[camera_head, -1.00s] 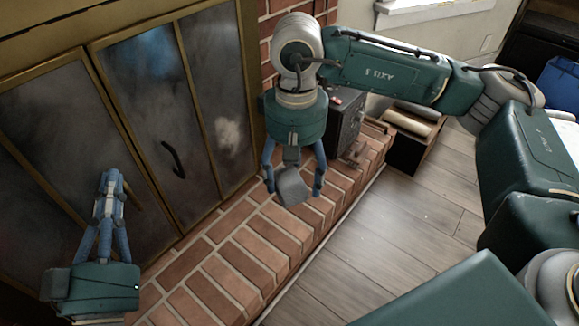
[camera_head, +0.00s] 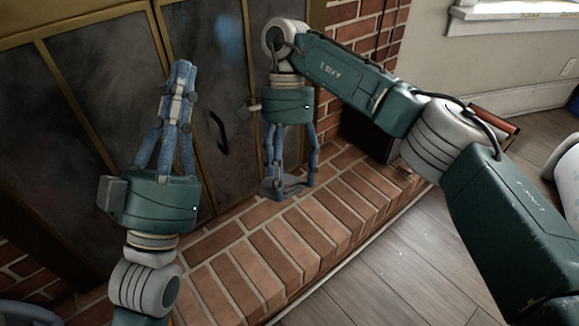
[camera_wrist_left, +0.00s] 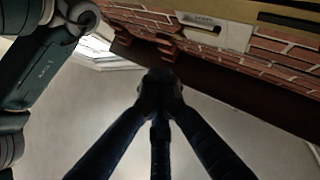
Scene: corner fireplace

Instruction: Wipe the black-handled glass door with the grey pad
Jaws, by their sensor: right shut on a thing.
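The glass door (camera_head: 215,85) has a brass-coloured frame, dark smoky panes and a curved black handle (camera_head: 219,132). A faint bluish patch shows high on it. My right gripper (camera_head: 288,183) points down in front of the brick hearth, right of the handle in the head view. It is shut on the grey pad (camera_head: 284,190), which hangs low over the bricks, apart from the glass. My left gripper (camera_head: 182,72) points up, its fingers drawn together and empty, and covers part of the door frame. Its closed fingers also show in the left wrist view (camera_wrist_left: 160,85).
A raised brick hearth (camera_head: 245,265) runs below the doors. Another brass-framed dark pane (camera_head: 85,110) lies to the left. A brick wall (camera_head: 350,45) and a dark box (camera_head: 365,145) stand right of the door. The wood floor (camera_head: 385,275) in front is clear.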

